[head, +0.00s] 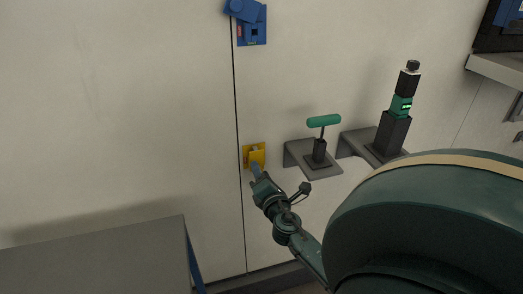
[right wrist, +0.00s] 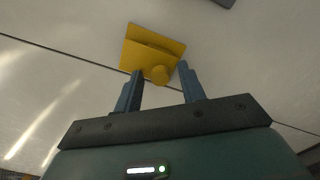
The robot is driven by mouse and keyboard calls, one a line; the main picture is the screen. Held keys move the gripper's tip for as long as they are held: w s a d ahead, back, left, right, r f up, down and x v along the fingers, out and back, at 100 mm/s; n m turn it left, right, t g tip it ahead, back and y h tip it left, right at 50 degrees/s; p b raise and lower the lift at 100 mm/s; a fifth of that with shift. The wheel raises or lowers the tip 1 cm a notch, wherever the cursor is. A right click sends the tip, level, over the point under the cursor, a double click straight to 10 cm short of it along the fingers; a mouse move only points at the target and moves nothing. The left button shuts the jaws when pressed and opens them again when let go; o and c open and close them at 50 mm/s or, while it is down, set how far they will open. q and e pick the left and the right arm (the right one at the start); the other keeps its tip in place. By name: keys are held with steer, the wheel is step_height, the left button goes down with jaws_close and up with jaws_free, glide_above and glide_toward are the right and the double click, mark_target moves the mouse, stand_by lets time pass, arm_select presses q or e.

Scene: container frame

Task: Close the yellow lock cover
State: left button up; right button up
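The yellow lock cover (head: 254,153) is on the pale wall panel, just right of a dark vertical seam. In the right wrist view the yellow lock cover (right wrist: 152,50) shows as a plate with a ridge and a round knob on its near side. My right gripper (head: 257,168) reaches it from below. In the right wrist view my right gripper (right wrist: 162,74) is open, with its two blue fingers apart on either side of the knob. I cannot tell whether either finger touches it. My left gripper is not in view.
A blue lock (head: 250,25) is higher on the wall. Right of the yellow one, a grey bracket holds a green T-handle (head: 323,121), and another holds a dark post with a green band (head: 401,106). A grey table (head: 100,255) is at lower left.

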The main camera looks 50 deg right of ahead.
steer(key=shift+o, duration=0.2)
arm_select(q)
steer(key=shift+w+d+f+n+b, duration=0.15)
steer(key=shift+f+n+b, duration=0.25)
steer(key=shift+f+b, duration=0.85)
arm_select(e)
steer(key=v, duration=1.3)
steer(key=shift+b, duration=0.35)
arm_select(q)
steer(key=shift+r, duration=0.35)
